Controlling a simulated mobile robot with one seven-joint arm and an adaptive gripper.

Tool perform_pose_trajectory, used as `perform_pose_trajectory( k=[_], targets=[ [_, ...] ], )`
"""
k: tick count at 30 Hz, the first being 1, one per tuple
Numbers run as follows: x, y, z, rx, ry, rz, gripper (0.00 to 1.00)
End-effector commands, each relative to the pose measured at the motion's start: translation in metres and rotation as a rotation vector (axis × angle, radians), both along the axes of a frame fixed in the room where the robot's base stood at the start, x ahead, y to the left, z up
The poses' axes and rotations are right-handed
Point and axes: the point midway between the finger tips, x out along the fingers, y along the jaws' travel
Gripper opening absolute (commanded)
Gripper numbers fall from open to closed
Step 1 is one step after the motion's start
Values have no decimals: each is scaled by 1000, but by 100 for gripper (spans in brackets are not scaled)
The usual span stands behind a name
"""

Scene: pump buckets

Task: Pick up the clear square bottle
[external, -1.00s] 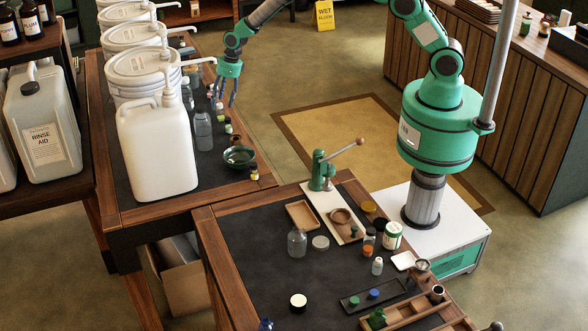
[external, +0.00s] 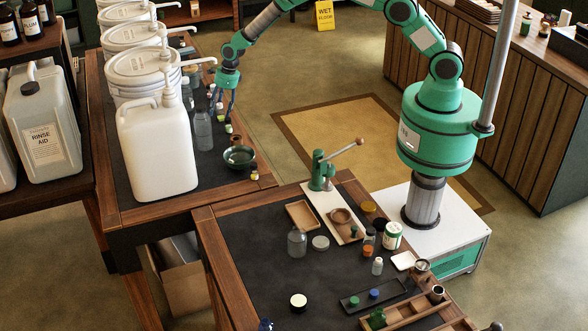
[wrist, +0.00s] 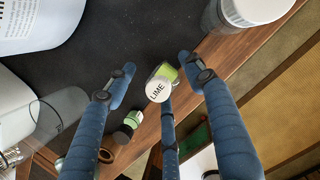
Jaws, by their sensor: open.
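A tall clear bottle (external: 203,130) stands upright on the left bench, right beside the white jug. A see-through bottle shape (wrist: 62,112) shows at the left of the wrist view, apart from my fingers. Another clear bottle (external: 297,242), with rounded shoulders, stands on the near table. I cannot tell for sure which one is square. My gripper (external: 222,108) hangs over the left bench, to the right of the tall bottle, fingers pointing down. In the wrist view its blue fingers (wrist: 157,72) are spread and empty, with a white lid marked LIME (wrist: 158,89) below and between them.
Small bottles (wrist: 130,121) line the bench edge near my fingers. A large white jug (external: 160,155) and pump buckets (external: 148,73) crowd the bench's left side. A green bowl (external: 240,157) sits nearer the front. A white-lidded jar (wrist: 248,10) shows top right.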

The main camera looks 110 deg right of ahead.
Motion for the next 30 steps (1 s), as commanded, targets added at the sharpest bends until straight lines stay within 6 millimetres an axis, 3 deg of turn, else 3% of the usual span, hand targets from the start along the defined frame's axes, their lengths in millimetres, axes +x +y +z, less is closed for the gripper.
perform_pose_trajectory(
  k=[8, 15, 16, 30],
  targets=[
    [0, 0, 0, 0, 0, 0, 51],
    [0, 0, 0, 0, 0, 0, 3],
    [0, 0, 0, 0, 0, 0, 0],
    [0, 0, 5, 0, 0, 0, 0]
  ],
)
